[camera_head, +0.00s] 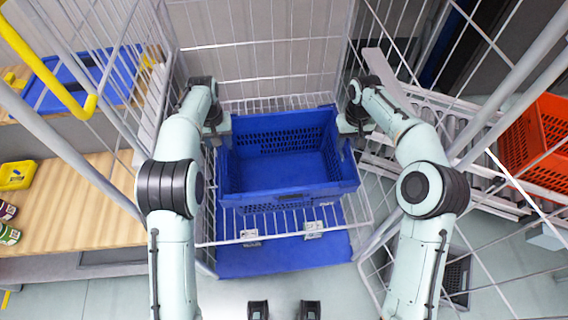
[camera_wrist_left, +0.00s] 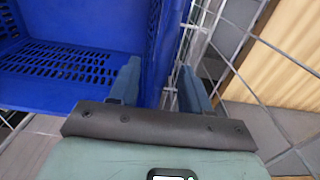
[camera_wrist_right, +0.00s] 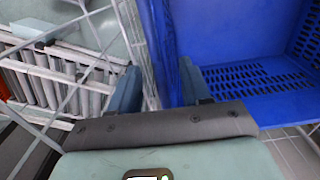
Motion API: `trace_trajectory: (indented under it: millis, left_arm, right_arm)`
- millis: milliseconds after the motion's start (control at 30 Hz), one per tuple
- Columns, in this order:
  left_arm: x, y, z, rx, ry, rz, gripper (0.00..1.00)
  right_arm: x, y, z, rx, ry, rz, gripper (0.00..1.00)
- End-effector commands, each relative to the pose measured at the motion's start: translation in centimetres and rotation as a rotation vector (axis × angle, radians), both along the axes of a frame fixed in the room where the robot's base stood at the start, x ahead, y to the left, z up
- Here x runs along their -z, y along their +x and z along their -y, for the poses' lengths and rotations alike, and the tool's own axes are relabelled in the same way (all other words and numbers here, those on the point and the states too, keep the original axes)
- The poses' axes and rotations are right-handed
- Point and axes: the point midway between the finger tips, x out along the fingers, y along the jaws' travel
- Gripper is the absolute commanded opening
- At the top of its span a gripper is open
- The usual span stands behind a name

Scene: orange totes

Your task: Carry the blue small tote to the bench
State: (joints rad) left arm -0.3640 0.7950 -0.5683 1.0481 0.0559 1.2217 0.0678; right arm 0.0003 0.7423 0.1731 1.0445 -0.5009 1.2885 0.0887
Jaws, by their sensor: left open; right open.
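The blue small tote (camera_head: 290,190) is empty and sits on a white wire shelf of a wire cage trolley in the head view. My left gripper (camera_head: 216,130) is at the tote's left side and my right gripper (camera_head: 352,124) is at its right side. In the left wrist view the left gripper (camera_wrist_left: 155,85) is open, its fingers on either side of the tote's wall (camera_wrist_left: 160,50). In the right wrist view the right gripper (camera_wrist_right: 158,88) is open, with the tote's wall (camera_wrist_right: 182,40) between its fingers. I cannot tell whether the fingers touch the wall.
The wooden bench (camera_head: 80,215) is at the left, with a yellow bin (camera_head: 17,175) and small cans (camera_head: 8,232) on it. White cage bars stand close on both sides. An orange tote (camera_head: 535,140) is at the right near a roller conveyor (camera_head: 440,105). Another blue surface (camera_head: 285,255) lies below the shelf.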

Motion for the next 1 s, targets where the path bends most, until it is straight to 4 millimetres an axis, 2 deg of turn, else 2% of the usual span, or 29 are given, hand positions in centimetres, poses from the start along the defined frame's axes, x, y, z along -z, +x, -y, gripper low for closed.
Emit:
trace_trajectory:
  millis: [100, 233, 633, 667, 800, 1000]
  left_arm:
    - [1.9, -0.1, -0.1, 0.0, 0.002, -0.002, 0.48]
    - [3.1, 0.0, -0.1, 0.0, 0.001, -0.001, 0.48]
    - [3.7, 0.0, -0.1, -0.001, 0.001, 0.001, 0.48]
    - [3.7, 0.0, -0.1, -0.001, 0.001, 0.001, 0.44]
    - [3.7, 0.0, -0.1, -0.001, 0.001, 0.001, 0.0]
    - [3.7, 0.0, 0.0, 0.0, 0.0, 0.001, 0.0]
  right_arm:
    - [1.9, 0.0, 0.0, 0.0, 0.001, -0.002, 0.47]
    - [3.1, 0.0, 0.0, 0.0, 0.001, -0.001, 0.47]
    - [3.8, 0.0, 0.0, 0.0, 0.001, 0.0, 0.47]
    - [3.8, 0.0, 0.0, 0.0, 0.001, 0.0, 0.44]
    - [3.8, 0.0, 0.0, 0.0, 0.001, 0.0, 0.0]
    - [3.7, 0.0, -0.1, 0.0, 0.002, 0.0, 0.0]
